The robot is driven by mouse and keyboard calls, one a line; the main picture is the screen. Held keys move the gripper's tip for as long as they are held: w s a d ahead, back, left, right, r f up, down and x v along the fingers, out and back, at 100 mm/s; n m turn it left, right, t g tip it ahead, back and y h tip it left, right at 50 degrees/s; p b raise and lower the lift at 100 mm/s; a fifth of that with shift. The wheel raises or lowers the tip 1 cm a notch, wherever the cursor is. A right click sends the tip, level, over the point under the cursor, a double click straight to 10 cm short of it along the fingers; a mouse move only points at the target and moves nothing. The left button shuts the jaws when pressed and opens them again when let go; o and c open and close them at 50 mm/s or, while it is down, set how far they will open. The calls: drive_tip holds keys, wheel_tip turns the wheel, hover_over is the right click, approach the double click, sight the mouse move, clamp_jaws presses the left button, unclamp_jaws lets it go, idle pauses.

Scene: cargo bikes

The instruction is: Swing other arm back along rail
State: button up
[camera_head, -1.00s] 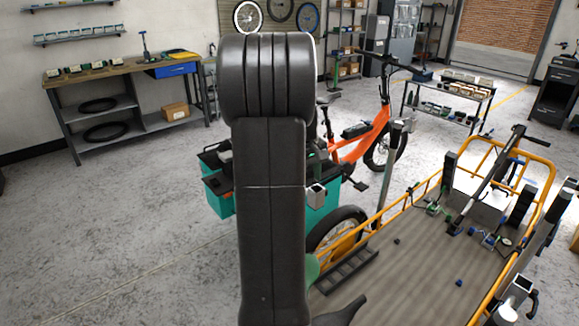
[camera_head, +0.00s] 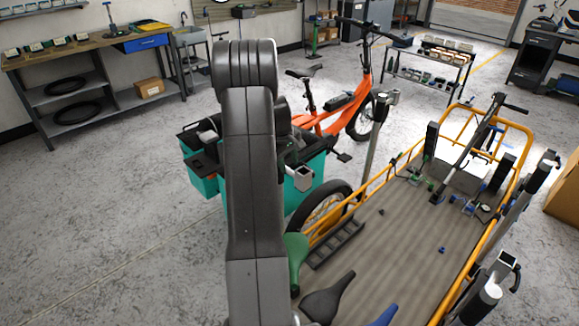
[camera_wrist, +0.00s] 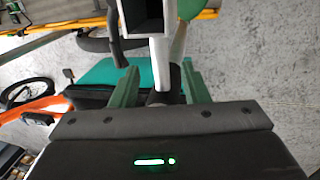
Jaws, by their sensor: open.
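My gripper (camera_wrist: 162,85) is open in the wrist view, with its two green fingers apart. A pale grey bar (camera_wrist: 159,62) with a dark lower end stands between them; I cannot tell if it touches either finger. A square, hollow tube end (camera_wrist: 150,18) shows above it. In the head view my own arm hides the gripper, and a pale square tube end (camera_head: 300,178) shows just right of my arm. A grey upright arm (camera_head: 374,135) stands by the left yellow rail (camera_head: 385,178). Which arm the task means is unclear.
A teal-boxed (camera_head: 305,195) orange bike (camera_head: 365,95) stands behind my arm. The yellow-railed cargo bed (camera_head: 400,235) fills the right. A green saddle (camera_head: 295,258) and a dark saddle (camera_head: 328,298) are close in front. Open floor (camera_head: 110,200) lies left.

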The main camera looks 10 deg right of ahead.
sight(290, 170)
drive_tip(key=shift+w+d+f, duration=0.1)
drive_tip(key=shift+d+f, duration=0.05)
drive_tip(key=shift+f, duration=0.7)
drive_tip(key=shift+w+d+f, duration=0.1)
drive_tip(key=shift+f, duration=0.75)
clamp_jaws()
